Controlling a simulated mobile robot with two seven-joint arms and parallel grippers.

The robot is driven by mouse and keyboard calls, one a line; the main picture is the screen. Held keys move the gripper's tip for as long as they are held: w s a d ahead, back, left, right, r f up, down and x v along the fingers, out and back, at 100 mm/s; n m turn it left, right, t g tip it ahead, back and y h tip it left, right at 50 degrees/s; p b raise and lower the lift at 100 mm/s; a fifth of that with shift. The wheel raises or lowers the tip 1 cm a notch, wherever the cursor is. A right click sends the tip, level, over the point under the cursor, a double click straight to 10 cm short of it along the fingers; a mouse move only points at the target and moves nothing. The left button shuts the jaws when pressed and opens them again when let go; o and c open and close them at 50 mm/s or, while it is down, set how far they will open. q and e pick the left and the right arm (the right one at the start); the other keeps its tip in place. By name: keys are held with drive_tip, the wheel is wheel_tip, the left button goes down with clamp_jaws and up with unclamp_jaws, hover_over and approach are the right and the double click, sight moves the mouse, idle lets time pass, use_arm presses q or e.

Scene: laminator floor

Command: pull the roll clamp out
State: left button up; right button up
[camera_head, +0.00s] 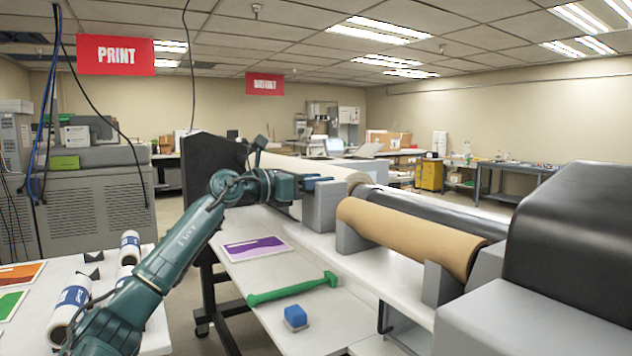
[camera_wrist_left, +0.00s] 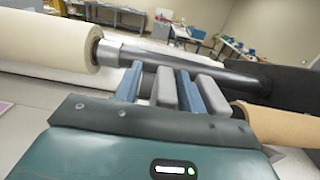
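My left gripper (camera_head: 316,183) reaches from the left to the upright grey bracket (camera_head: 321,206) at the near end of the dark roller. In the left wrist view my gripper (camera_wrist_left: 168,88) points at the grey shaft end, with blue and grey bars side by side between white roll and dark roller. I cannot tell which bars are fingers and which belong to the roll clamp, nor whether the fingers hold it. My right gripper is not in view.
A brown roll (camera_head: 405,234) lies in grey brackets in front of the dark roller (camera_head: 425,208). A white table (camera_head: 262,275) carries a green bar (camera_head: 292,289), a blue block (camera_head: 296,316) and a purple sheet (camera_head: 257,247). A black machine housing (camera_head: 572,250) stands at right.

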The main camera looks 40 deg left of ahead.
use_arm(q)
drive_tip(key=shift+d, duration=0.1)
drive_tip(key=shift+s+a+f+b, duration=0.2)
drive_tip(key=shift+s+f+b, duration=0.1)
drive_tip(key=shift+s+b, duration=0.15)
drive_tip(key=b+v, duration=0.4)
drive_tip(key=shift+s+f, duration=0.25)
drive_tip(key=shift+s, duration=0.05)
drive_tip(key=r+b+v, duration=0.1)
drive_tip(key=b+v, duration=0.4)
drive_tip(key=v, duration=0.2)
drive_tip(key=shift+s+b, duration=0.25)
drive_tip(key=shift+b, duration=0.05)
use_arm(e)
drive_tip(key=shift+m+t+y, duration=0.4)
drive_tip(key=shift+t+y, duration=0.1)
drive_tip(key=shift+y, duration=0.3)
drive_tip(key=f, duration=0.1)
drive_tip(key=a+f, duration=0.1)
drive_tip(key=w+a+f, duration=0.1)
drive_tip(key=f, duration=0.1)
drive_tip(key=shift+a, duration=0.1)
use_arm(q)
drive_tip(key=shift+a, duration=0.15)
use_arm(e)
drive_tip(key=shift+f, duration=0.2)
